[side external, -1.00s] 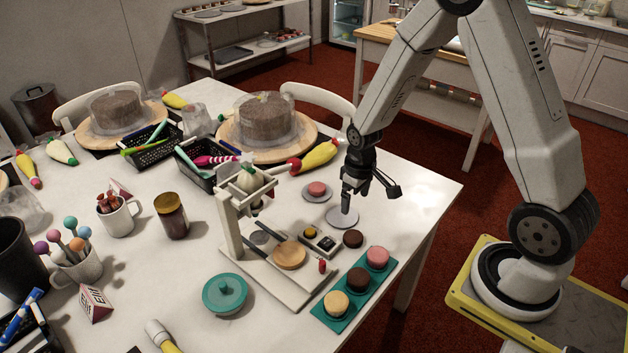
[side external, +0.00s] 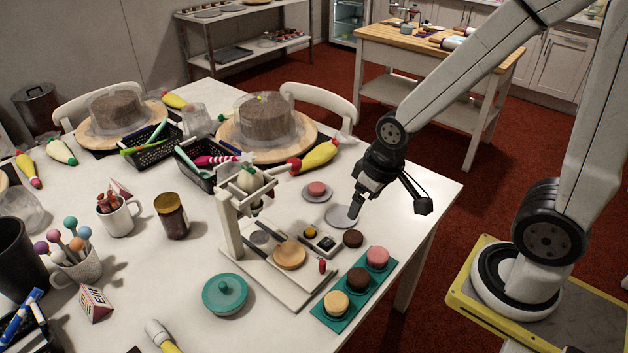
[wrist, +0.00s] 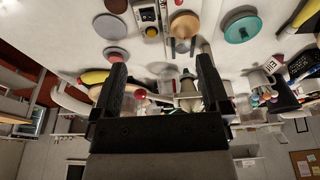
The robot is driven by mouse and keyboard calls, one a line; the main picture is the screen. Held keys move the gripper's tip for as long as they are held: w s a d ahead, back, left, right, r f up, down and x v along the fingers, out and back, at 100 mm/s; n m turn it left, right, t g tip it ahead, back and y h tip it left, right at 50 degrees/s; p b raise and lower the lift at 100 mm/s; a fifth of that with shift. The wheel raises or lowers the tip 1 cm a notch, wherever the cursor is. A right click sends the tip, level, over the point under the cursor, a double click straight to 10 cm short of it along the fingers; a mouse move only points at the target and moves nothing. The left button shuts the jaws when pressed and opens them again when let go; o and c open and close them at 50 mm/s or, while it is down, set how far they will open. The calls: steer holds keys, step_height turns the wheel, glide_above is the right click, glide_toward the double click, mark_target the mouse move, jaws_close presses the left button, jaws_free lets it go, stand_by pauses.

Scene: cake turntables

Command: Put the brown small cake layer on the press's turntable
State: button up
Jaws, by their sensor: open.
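One brown small cake layer (side external: 353,238) lies on the white table, right of the press; a dark round at the top edge of the wrist view (wrist: 116,5) looks like it. Another brown layer (side external: 358,278) sits on the teal tray (side external: 331,317) between a pink and a yellow layer. The press (side external: 231,228) is a white stand with a round wooden turntable (side external: 290,254), which looks empty; it also shows in the wrist view (wrist: 185,25). My gripper (side external: 355,212) is open, tilted, beside a grey disc (side external: 338,217) and behind the loose brown layer. Its fingers (wrist: 161,75) hold nothing.
A pink layer (side external: 317,188) sits on a small plate behind the grey disc. A small box with a yellow button (side external: 320,243) stands between the turntable and the loose brown layer. A teal lidded dish (side external: 225,294) is left of the press.

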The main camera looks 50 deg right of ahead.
steer(key=shift+w, duration=0.1)
stand_by(0.3)
steer(key=m+y, duration=0.4)
steer(key=m, duration=1.8)
glide_toward(354, 235)
steer(key=a, duration=0.1)
steer(key=shift+w+d+f+m+g, duration=0.15)
steer(key=shift+f+m, duration=0.2)
steer(key=shift+w+d+f+m+g, duration=0.15)
steer(key=shift+f+m, duration=0.15)
steer(key=shift+m, duration=0.05)
steer(key=shift+x, duration=1.35)
steer(key=shift+a, duration=0.1)
